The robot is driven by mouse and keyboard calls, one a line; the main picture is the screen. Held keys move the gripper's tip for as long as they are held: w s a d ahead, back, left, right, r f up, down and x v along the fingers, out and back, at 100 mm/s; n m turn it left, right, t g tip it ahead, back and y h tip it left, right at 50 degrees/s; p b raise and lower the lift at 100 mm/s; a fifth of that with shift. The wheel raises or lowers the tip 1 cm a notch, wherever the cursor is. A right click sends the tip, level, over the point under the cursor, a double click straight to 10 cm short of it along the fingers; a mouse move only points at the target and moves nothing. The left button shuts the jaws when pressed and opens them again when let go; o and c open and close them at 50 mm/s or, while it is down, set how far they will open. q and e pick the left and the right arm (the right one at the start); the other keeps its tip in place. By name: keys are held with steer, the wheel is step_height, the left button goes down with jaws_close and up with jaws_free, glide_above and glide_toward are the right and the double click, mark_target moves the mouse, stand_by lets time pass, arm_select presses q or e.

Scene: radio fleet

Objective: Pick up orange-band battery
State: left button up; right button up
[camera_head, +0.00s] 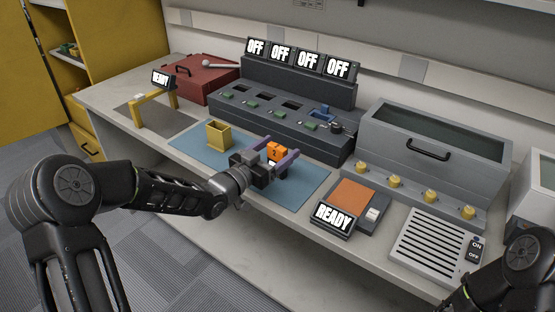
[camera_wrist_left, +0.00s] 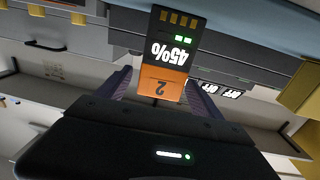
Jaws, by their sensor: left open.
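The orange-band battery (camera_head: 278,152) is over the blue mat (camera_head: 304,185), between the fingers of my left gripper (camera_head: 280,149). In the left wrist view, the battery (camera_wrist_left: 168,60) is dark with an orange end marked 2 and a 45% readout. It lies between the two purple fingers of my left gripper (camera_wrist_left: 160,90), which stand open with a gap visible on each side. The gripper body hides part of the battery in the head view. My right gripper is out of view.
A yellow open box (camera_head: 218,135) stands on the mat left of the gripper. A grey charger dock (camera_head: 290,105) with OFF signs is behind. A READY device with an orange pad (camera_head: 354,193) is at right, and a red toolbox (camera_head: 200,78) at back left.

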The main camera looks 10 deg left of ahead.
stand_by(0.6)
arm_select(q)
steer(key=c, duration=1.6)
step_height(320, 180, up, 10)
steer(key=shift+r, duration=0.1)
stand_by(0.3)
